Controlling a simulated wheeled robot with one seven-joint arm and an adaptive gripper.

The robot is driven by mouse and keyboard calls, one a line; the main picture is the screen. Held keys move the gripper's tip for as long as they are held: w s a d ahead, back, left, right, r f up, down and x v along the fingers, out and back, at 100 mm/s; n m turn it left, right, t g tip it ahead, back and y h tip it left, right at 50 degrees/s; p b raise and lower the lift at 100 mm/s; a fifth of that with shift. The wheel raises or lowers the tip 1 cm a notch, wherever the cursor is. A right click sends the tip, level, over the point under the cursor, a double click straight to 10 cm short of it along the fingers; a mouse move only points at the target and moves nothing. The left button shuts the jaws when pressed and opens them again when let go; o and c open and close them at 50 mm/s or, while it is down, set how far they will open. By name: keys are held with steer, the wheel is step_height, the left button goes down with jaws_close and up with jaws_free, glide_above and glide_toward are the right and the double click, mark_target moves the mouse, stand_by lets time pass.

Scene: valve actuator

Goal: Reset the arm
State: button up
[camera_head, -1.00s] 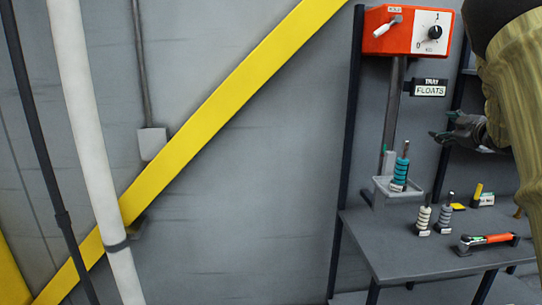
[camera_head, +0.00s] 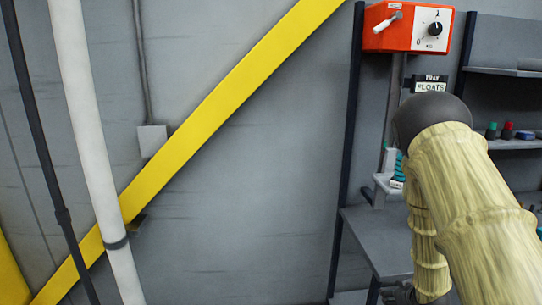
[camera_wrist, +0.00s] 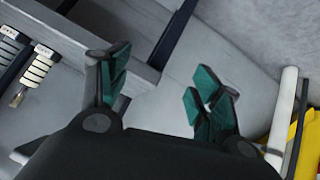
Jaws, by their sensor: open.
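My gripper (camera_wrist: 163,82) shows in the wrist view with its two green-padded fingers spread apart and nothing between them. In the head view my arm, in a tan sleeve, bends in front of the workbench (camera_head: 372,238). Only a dark part of the gripper end shows there, low at the bottom edge, and its fingers are not clear. In the wrist view the bench edge lies beyond the left finger. The wall and floor area lie beyond the right finger.
An orange control box (camera_head: 407,28) with a lever and dial hangs above a FLOATS sign (camera_head: 431,86). Teal floats (camera_head: 398,172) stand in a small tray, partly hidden by my arm. A white pipe (camera_head: 88,130) and yellow beam (camera_head: 215,95) are at left.

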steer(key=s+a+f+m+g, duration=0.1)
steer(key=s+a+f+g, duration=0.3)
steer(key=s+f, duration=0.6)
steer(key=s+a+f+m+g, duration=0.1)
steer(key=s+a+f, duration=0.55)
steer(key=s, duration=0.65)
steer(key=s+a+f+m+g, duration=0.1)
steer(key=s+a+f+g, duration=0.1)
steer(key=s, duration=0.8)
steer(key=s+a+f+g+b, duration=0.1)
steer(key=s+a, duration=0.4)
steer(key=s, duration=0.6)
steer(key=shift+s+a+f+m+g, duration=0.15)
steer(key=shift+s+f+m+g, duration=0.2)
steer(key=shift+f+g, duration=0.4)
steer(key=shift+w, duration=0.1)
